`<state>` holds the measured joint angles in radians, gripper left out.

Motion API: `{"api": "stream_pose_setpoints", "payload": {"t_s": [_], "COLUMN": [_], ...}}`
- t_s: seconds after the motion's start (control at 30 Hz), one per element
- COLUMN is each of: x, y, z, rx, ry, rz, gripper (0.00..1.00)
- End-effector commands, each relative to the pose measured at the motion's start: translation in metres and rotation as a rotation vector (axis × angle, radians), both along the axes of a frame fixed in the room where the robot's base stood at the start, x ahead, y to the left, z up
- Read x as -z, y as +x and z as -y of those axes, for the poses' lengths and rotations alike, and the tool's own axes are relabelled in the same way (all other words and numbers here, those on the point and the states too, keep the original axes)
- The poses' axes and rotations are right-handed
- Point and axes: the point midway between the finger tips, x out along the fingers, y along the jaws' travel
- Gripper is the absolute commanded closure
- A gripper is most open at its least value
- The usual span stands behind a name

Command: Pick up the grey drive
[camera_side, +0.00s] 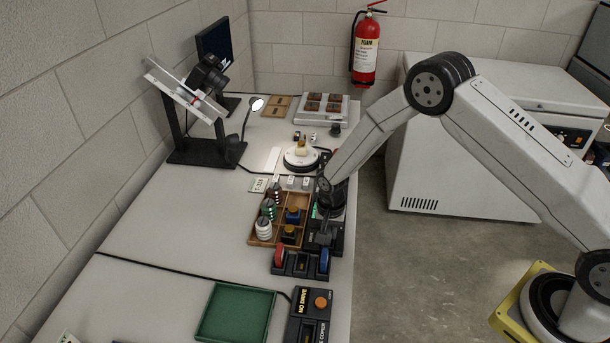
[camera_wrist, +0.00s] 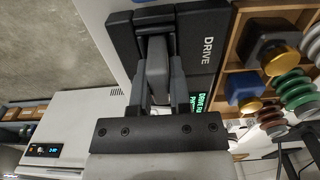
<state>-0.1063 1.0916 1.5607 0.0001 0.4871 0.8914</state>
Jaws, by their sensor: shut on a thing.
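In the wrist view, a grey block, which I take to be the grey drive (camera_wrist: 157,58), stands between the two fingers of my gripper (camera_wrist: 157,72). The fingers are shut on its sides. It is over or in a black unit marked DRIVE (camera_wrist: 200,30); I cannot tell whether it is seated or lifted. In the side view, my gripper (camera_side: 325,232) points down over the black unit (camera_side: 336,240) at the table's right edge. The drive is too small and covered there to make out.
A wooden compartment tray (camera_side: 256,236) with coils and blue and yellow parts lies close left of my gripper. A green tray (camera_side: 236,312) is nearer the camera. A white round stand (camera_side: 300,160) is behind.

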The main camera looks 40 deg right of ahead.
Motion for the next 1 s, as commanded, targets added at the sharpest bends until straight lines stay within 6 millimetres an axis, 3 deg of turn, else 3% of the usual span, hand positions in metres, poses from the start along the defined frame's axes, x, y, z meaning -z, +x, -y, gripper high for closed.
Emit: {"api": "stream_pose_setpoints", "payload": {"t_s": [0.37, 0.63, 1.0], "x": [-0.008, -0.034, -0.074], "y": [0.001, 0.0, -0.036], "z": [0.0, 0.0, 0.003], "rx": [0.0, 0.0, 0.0], "ry": [0.0, 0.0, 0.0], "rz": [0.001, 0.001, 0.0], "gripper": [1.0, 1.0, 1.0]}}
